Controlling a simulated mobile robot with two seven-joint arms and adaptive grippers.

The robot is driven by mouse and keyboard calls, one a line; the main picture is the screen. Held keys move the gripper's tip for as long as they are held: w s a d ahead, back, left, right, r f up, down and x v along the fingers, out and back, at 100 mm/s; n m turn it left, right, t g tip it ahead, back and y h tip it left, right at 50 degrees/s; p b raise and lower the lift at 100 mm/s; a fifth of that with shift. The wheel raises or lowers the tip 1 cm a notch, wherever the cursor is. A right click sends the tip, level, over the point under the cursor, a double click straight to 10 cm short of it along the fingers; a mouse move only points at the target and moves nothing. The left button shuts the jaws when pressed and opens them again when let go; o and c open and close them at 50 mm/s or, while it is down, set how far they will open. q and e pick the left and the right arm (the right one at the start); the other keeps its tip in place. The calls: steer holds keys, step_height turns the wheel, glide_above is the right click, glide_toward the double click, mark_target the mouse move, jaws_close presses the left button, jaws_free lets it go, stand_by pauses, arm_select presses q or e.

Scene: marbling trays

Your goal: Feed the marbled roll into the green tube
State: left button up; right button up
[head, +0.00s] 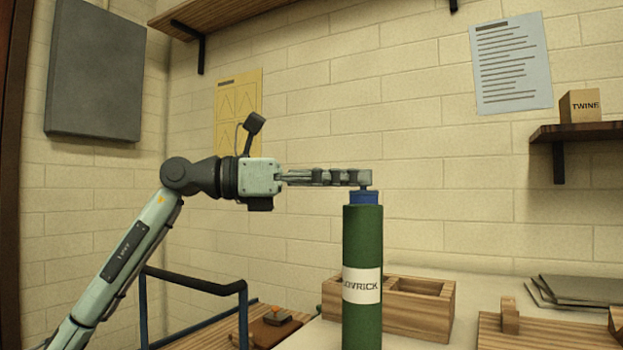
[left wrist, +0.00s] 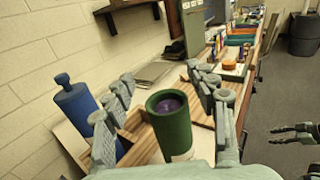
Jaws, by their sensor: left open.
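The green tube (head: 362,240) stands upright on the table with a white label; its open mouth faces up in the left wrist view (left wrist: 170,132). Something purple, apparently the marbled roll (left wrist: 169,106), shows inside the mouth, below the rim. My left gripper (head: 365,180) is level above the tube in the head view. It is open, and its two fingers (left wrist: 165,110) appear on either side of the tube's mouth in the left wrist view. It holds nothing.
A blue capped cylinder (left wrist: 75,105) stands near the wall; its top shows behind the green tube (head: 364,198). A wooden box (head: 420,310) is close behind the tube. Grey sheets (head: 580,288) lie at right.

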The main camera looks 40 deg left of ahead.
arm_select(q)
steer(key=v, duration=1.1)
stand_by(0.6)
